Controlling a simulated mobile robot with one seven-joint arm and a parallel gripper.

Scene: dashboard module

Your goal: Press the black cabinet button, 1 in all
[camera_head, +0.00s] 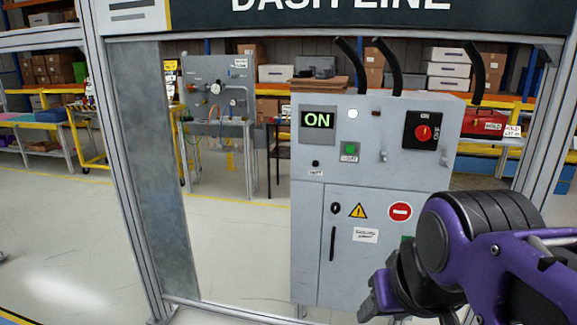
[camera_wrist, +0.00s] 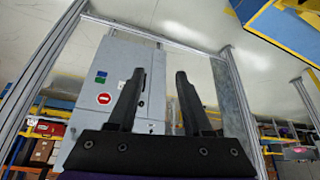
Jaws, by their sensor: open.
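A grey cabinet (camera_head: 345,265) stands inside a metal frame. A small round black button (camera_head: 316,163) sits on its upper front at left, above a small white label and below a display (camera_head: 318,121) reading ON in green. My gripper (camera_head: 368,300) is low in front of the cabinet's lower right, partly cut off by the bottom edge and well away from the button. In the wrist view, my gripper (camera_wrist: 158,78) is open with nothing between its two black fingers. The cabinet (camera_wrist: 115,60) appears turned behind them; I cannot make out the black button there.
The cabinet also carries a green button (camera_head: 350,149), a red rotary switch (camera_head: 422,132) and a black door handle (camera_head: 333,243). A frame post (camera_head: 118,165) stands to the left. Black cables rise from the cabinet top. Floor left of the cabinet is clear.

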